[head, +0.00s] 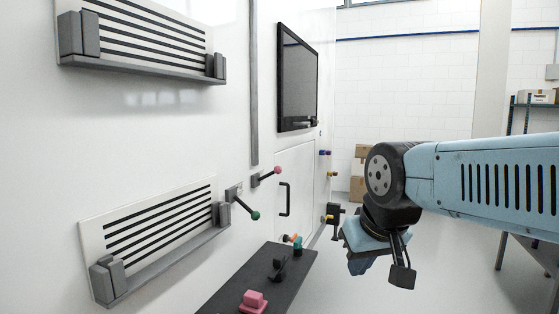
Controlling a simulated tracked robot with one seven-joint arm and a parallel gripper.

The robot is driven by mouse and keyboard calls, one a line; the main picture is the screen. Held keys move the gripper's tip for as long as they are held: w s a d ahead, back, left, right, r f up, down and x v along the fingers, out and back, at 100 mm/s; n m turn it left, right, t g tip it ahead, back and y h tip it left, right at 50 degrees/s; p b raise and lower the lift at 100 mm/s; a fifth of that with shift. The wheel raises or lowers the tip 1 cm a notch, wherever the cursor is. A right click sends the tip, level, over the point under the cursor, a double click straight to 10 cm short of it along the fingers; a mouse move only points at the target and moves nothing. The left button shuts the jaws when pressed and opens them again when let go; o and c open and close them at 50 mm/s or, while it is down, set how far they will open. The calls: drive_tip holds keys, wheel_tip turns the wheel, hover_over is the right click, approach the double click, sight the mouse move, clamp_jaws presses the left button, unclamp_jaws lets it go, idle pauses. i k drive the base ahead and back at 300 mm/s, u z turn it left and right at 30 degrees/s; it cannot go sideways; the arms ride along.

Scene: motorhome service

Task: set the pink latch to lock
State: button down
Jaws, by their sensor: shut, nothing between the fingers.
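A lever with a pink ball knob (277,170) is mounted on the white vehicle wall, left of the small door. Its dark arm slopes up to the right from a grey base plate (256,181). No lock marking can be read here. A pink block-shaped piece (254,301) also sits on the dark shelf at the bottom; I cannot tell from this view whether it is a latch. My gripper (358,266) hangs below my blue wrist, right of the door and apart from both pink things. It is shut and empty, its fingertips partly hidden.
A green-knobbed lever (254,215) sits just below the pink-knobbed one. The dark shelf (226,293) juts out below, with black, orange and teal pieces on it. The door (300,180) has a black handle (285,199). A louvred vent (150,225) is at left. Floor shows at right.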

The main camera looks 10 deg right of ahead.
sight(278, 170)
drive_tip(key=u, duration=0.15)
drive_tip(key=i, duration=0.95)
drive_tip(key=z, duration=0.1)
